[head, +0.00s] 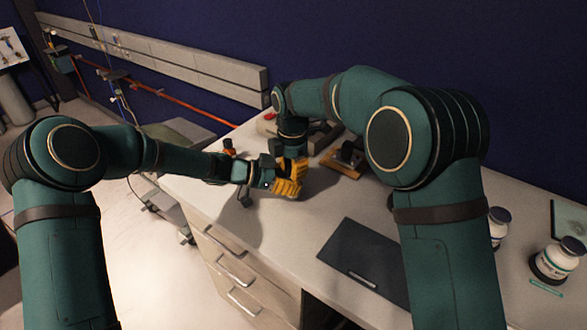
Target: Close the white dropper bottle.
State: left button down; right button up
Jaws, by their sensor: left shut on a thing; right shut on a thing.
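My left gripper (283,187) reaches in from the left, low over the white bench. My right gripper (295,168) points down from above at the same spot. Their yellow fingers meet and overlap, so the two are hard to tell apart. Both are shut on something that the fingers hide. I cannot make out the white dropper bottle or its cap in this view, nor whether they touch.
The white bench (310,215) is clear in front of the grippers. A dark flat panel (365,262) lies to the right. A wooden-based device (345,160) stands close behind the grippers. White jars with dark lids (560,258) stand at the far right.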

jog(key=shift+s+a+r, duration=0.15)
jog(key=shift+a, duration=0.2)
jog(key=shift+d, duration=0.15)
dwell(0.4)
jog(key=shift+w+d+f, duration=0.2)
jog(key=shift+d+f, duration=0.35)
jog(key=shift+f, duration=0.25)
dwell(0.7)
jog(key=shift+r, duration=0.15)
jog(key=shift+s+a+r, duration=0.1)
jog(key=shift+a+r, duration=0.05)
jog(key=shift+r, duration=0.15)
jog(key=shift+a, duration=0.1)
jog(key=shift+a+r, duration=0.1)
jog(key=shift+r, duration=0.05)
jog(key=shift+a+r, duration=0.15)
jog(key=shift+r, duration=0.15)
jog(key=shift+r, duration=0.1)
dwell(0.7)
